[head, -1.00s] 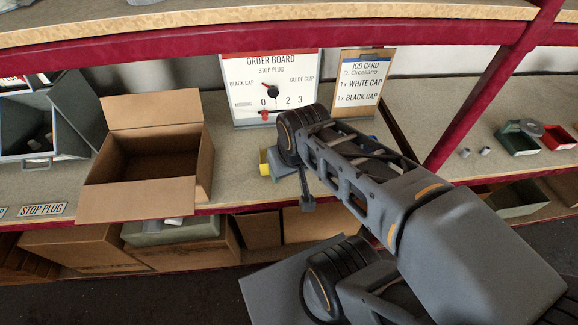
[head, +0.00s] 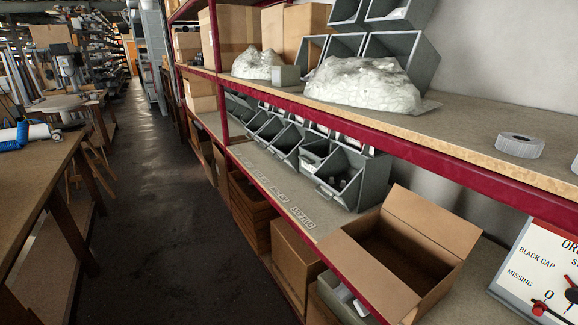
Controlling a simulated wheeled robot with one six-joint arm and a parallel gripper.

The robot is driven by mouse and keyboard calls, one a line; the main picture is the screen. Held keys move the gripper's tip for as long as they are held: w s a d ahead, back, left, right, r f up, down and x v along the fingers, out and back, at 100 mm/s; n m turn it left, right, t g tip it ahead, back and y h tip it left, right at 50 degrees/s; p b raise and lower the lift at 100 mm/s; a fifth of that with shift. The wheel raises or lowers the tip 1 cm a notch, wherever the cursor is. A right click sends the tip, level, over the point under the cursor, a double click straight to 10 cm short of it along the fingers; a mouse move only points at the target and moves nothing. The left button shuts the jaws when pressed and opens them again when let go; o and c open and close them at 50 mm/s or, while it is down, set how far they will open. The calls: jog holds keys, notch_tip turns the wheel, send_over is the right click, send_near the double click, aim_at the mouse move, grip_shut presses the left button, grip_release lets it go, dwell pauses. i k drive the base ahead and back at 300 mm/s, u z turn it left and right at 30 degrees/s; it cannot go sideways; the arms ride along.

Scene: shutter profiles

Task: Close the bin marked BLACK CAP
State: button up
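A row of grey tilting bins (head: 345,192) stands on the middle shelf, seen at an angle in the head view. The nearest bin has dark contents and its open mouth shows. Other bins, such as the grey bin (head: 287,139) beside it, recede to the left. Small white labels (head: 302,217) lie along the shelf edge in front of them, too small and slanted to read with certainty. I cannot tell which bin is marked BLACK CAP. My gripper is not in view.
An open, empty-looking cardboard box (head: 395,255) stands right of the bins. The order board (head: 540,265) is at the right edge. Crumpled plastic bags (head: 362,84) lie on the upper shelf. A clear aisle (head: 150,200) runs left of the shelving, with a workbench (head: 35,175) across it.

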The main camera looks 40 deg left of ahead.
aim_at(293, 137)
jog(key=k, duration=0.3)
jog(key=u, duration=2.65)
jog(key=k, duration=0.8)
jog(key=z, duration=0.95)
jog(key=i, duration=1)
jog(key=u, duration=0.6)
jog(key=i, duration=0.95)
jog(key=u, duration=0.85)
jog(key=i, duration=1.3)
jog(key=z, duration=0.65)
jog(key=i, duration=0.95)
jog(key=z, duration=0.5)
